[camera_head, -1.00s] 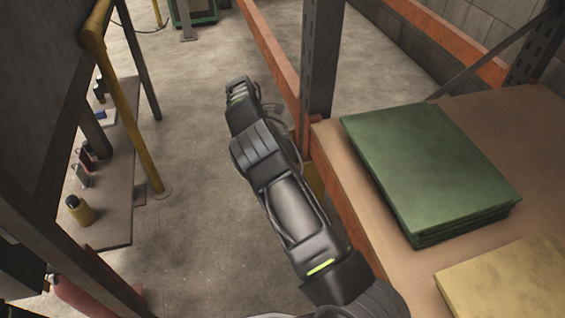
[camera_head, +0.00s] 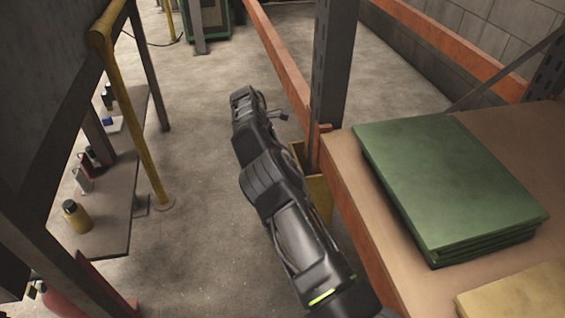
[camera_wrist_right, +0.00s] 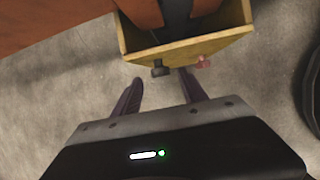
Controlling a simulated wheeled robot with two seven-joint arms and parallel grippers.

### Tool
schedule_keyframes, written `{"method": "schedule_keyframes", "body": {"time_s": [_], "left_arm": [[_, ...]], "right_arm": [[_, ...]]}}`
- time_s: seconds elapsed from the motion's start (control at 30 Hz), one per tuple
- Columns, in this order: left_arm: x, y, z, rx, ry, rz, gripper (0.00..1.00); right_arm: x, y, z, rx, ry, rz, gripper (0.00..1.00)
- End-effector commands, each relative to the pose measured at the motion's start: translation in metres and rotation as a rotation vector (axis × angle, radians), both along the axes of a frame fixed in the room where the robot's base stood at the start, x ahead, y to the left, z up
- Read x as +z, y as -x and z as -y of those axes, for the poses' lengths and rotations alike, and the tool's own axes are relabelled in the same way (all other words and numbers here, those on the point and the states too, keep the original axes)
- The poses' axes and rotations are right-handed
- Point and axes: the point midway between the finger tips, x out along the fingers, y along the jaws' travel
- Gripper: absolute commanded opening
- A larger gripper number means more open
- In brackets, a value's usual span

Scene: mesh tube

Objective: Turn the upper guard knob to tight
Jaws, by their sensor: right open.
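A yellow guard (camera_wrist_right: 190,50) wraps the foot of a dark rack upright; it also shows in the head view (camera_head: 319,196), partly behind my right arm. In the right wrist view, a dark knob (camera_wrist_right: 159,71) and a pinkish-red knob (camera_wrist_right: 204,62) stick out from its face. I cannot tell which is the upper one, or how tight either is. My right gripper (camera_wrist_right: 160,78) is open and empty. Its fingertips point at the guard, with the dark knob lined up between them; contact cannot be told. My left gripper is not in view.
An orange-edged shelf (camera_head: 362,222) with stacked green boards (camera_head: 450,185) stands at the right. A dark bench frame with a yellow post (camera_head: 135,115) and a low shelf of bottles (camera_head: 100,235) stand at the left. Bare floor (camera_head: 205,215) lies between them.

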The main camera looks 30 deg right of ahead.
Motion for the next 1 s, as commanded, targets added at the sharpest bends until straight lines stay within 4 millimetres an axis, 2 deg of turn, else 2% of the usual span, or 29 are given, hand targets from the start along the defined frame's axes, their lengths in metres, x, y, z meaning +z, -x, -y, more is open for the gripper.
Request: {"method": "schedule_keyframes", "body": {"time_s": [0.03,0.2,0.57,1.0], "left_arm": [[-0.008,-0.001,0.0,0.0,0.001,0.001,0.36],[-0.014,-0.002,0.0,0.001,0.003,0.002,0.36],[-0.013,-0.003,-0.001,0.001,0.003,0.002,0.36],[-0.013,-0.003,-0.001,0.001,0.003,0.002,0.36]], "right_arm": [[-0.013,0.001,0.003,-0.001,0.0,-0.002,0.5],[-0.028,0.002,0.011,-0.001,0.0,0.0,0.5],[-0.031,0.002,0.013,0.0,-0.001,0.001,0.49],[-0.031,0.002,0.013,0.0,-0.001,0.0,0.13]]}}
